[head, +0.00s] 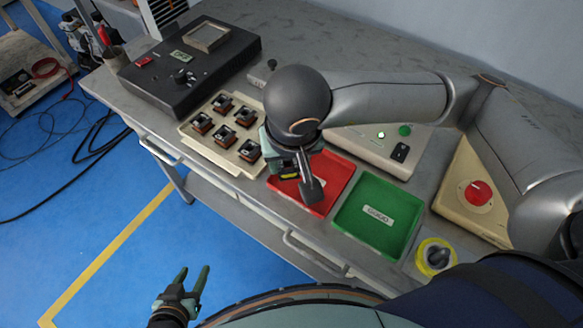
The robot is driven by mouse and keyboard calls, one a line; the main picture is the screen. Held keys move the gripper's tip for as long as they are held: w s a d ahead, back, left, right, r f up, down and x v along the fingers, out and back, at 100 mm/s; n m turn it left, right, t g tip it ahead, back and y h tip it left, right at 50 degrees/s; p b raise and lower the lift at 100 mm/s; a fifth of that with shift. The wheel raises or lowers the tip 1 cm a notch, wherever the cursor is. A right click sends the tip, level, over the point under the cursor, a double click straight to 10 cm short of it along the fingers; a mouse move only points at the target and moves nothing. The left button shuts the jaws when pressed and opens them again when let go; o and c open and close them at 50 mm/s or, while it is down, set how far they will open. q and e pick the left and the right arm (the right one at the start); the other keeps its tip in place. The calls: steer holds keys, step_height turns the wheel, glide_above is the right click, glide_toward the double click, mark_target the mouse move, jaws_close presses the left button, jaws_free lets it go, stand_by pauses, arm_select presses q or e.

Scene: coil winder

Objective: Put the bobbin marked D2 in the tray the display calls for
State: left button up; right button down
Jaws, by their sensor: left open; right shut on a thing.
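My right gripper (290,168) is over the near left part of the red tray (336,172). It is shut on a small dark bobbin (287,173) with a yellowish edge, mostly hidden by the fingers; no marking on it can be read. The green tray (351,222) lies to the right, empty, with a label (378,215) that seems to read GOOD. The red tray's label is mostly hidden. A beige rack (233,162) holds several dark bobbins with copper windings; their marks are unreadable. My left gripper (195,274) is open and empty, low over the blue floor.
A beige box (372,150) with green lights stands behind the trays, partly hidden by my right arm; no display text is readable. A black machine (190,70) with a small screen stands at left.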

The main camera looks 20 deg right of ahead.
mark_target(293, 166)
steer(key=shift+w+d+f, duration=0.15)
steer(key=shift+d+f, duration=0.05)
steer(key=shift+f, duration=0.05)
steer(key=x, duration=0.3)
steer(key=shift+d+f, duration=0.2)
steer(key=shift+f, duration=0.25)
steer(key=shift+f, duration=0.2)
steer(key=c, duration=0.7)
jaws_free()
steer(key=shift+o, duration=0.2)
steer(key=shift+r, duration=0.1)
